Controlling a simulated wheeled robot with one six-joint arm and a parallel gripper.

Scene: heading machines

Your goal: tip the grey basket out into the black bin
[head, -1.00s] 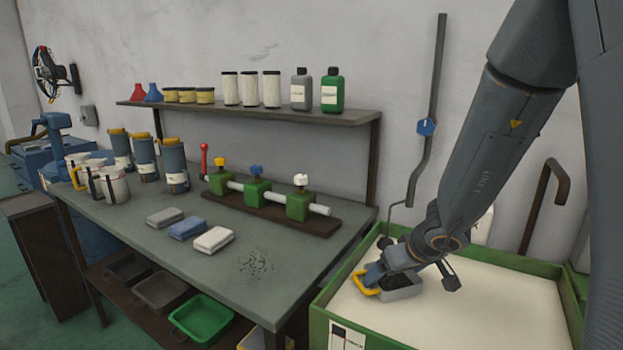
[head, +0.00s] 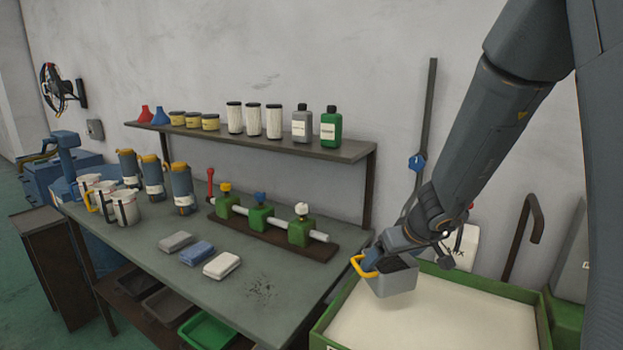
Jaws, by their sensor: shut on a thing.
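My gripper (head: 376,261) is shut on the grey basket (head: 396,282), by its yellow handle (head: 361,268) side. Under the bench, at lower left, stand two dark bins, a farther one (head: 136,283) and a nearer one (head: 165,305). Both are partly hidden by the bench top, and I cannot tell surely which is the black bin.
The green crate (head: 541,320) holds pale material. A green bin (head: 207,333) stands beside the dark ones. The bench (head: 190,268) carries three blocks, mugs, canisters and a valve rail (head: 268,232). Dark specks (head: 262,289) lie near its front right. A shelf (head: 250,140) with bottles is behind.

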